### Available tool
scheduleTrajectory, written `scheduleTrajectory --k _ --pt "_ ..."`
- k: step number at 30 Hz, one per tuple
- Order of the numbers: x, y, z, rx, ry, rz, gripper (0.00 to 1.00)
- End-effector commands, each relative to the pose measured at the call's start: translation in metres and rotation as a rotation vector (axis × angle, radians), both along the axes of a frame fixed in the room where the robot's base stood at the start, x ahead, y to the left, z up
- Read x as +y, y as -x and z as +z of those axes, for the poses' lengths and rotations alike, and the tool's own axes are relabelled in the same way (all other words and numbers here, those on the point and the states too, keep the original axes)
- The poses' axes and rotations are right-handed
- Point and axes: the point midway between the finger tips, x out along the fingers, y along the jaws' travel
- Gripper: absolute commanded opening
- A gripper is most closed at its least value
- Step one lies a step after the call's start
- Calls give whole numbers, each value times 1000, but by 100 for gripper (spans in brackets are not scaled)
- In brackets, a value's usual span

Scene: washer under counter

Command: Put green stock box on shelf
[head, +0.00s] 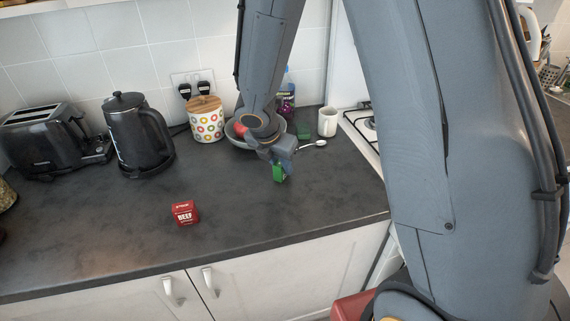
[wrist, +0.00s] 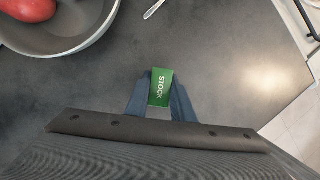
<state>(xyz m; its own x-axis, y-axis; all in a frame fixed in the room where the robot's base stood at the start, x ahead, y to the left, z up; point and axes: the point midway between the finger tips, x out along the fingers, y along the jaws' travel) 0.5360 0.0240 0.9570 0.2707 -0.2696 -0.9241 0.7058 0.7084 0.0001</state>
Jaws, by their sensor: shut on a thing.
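The green stock box (head: 279,173) is held in my gripper (head: 277,166) near the front right part of the dark counter. In the wrist view the green stock box (wrist: 161,87), with "STOCK" printed on it, sits between the two fingers of my gripper (wrist: 160,95), which are shut on its sides. I cannot tell whether the box touches the counter or is just above it. No shelf can be made out in either view.
A red beef box (head: 185,213) stands at the counter's front. Behind my gripper are a bowl (head: 236,136) with red fruit, a spoon (head: 313,144), a white mug (head: 327,121) and a green block (head: 303,131). A kettle (head: 137,136), toaster (head: 49,140) and patterned canister (head: 206,121) stand left.

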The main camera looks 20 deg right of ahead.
Motion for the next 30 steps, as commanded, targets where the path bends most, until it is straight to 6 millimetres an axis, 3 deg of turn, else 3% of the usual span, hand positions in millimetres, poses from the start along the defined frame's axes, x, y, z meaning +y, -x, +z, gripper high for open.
scheduleTrajectory --k 9,10,13,23,30 --pt "0 0 -4 0 0 -1 0" --pt "0 0 -4 0 0 -1 25" --pt "0 0 -3 0 0 -1 40" --pt "0 0 -1 -1 -1 -1 40" --pt "7 5 25 -6 -2 -1 40"
